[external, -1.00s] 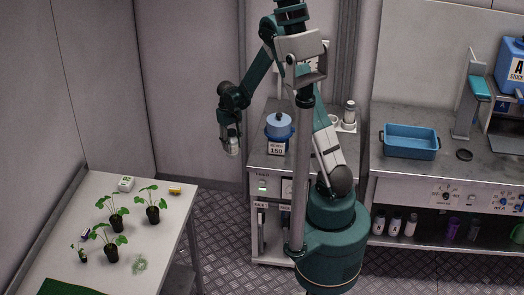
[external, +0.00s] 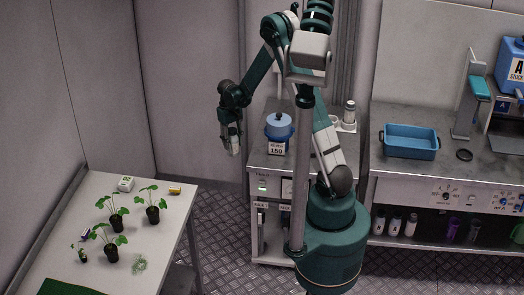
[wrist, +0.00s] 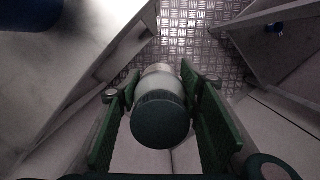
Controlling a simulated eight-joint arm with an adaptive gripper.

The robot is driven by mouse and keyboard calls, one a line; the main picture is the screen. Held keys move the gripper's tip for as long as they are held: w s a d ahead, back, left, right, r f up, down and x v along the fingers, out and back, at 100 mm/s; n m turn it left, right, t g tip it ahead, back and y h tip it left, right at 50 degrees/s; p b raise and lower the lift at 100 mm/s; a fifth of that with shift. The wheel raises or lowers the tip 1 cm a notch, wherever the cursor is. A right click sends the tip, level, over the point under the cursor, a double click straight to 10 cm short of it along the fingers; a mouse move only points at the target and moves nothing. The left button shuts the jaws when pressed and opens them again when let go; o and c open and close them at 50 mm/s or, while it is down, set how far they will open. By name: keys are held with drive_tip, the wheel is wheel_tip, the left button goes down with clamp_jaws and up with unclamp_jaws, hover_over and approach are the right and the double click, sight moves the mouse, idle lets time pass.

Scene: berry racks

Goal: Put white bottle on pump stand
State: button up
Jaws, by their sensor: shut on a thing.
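My gripper (external: 232,142) hangs to the left of the middle counter, over the gap between it and the plant table. In the wrist view my gripper (wrist: 160,115) is shut on a white bottle with a dark green round cap (wrist: 160,120). The bottle's pale body (wrist: 160,80) shows beyond the cap, between the green finger pads. The bottle is above the floor, clear of the counters. A grey upright stand with a teal top (external: 470,95) is on the right counter; I cannot tell for sure whether it is the pump stand.
A blue-lidded pot with a 150 label (external: 278,130) is on the middle counter. Behind it a white holder (external: 347,126) bears a white container. A blue tray (external: 410,141) and a dark disc (external: 464,155) lie on the right counter. Potted plants stand on the white table (external: 165,225).

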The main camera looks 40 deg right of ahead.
wheel_tip(320, 180, up, 26)
drive_tip(key=s+d, duration=0.8)
drive_tip(key=d, duration=0.4)
drive_tip(key=s+d, duration=0.8)
drive_tip(key=d, duration=0.5)
drive_tip(key=s+d+p, duration=0.1)
drive_tip(key=s+d, duration=0.5)
drive_tip(key=s, duration=0.4)
drive_tip(key=s+d, duration=0.6)
drive_tip(key=s, duration=0.5)
wheel_tip(320, 180, down, 12)
drive_tip(key=shift+d+r, duration=0.25)
drive_tip(key=shift+f, duration=0.1)
drive_tip(key=shift+f+b, duration=0.3)
drive_tip(key=shift+f, duration=2.55)
drive_tip(key=shift+f+b, duration=0.35)
drive_tip(key=shift+f, duration=1.7)
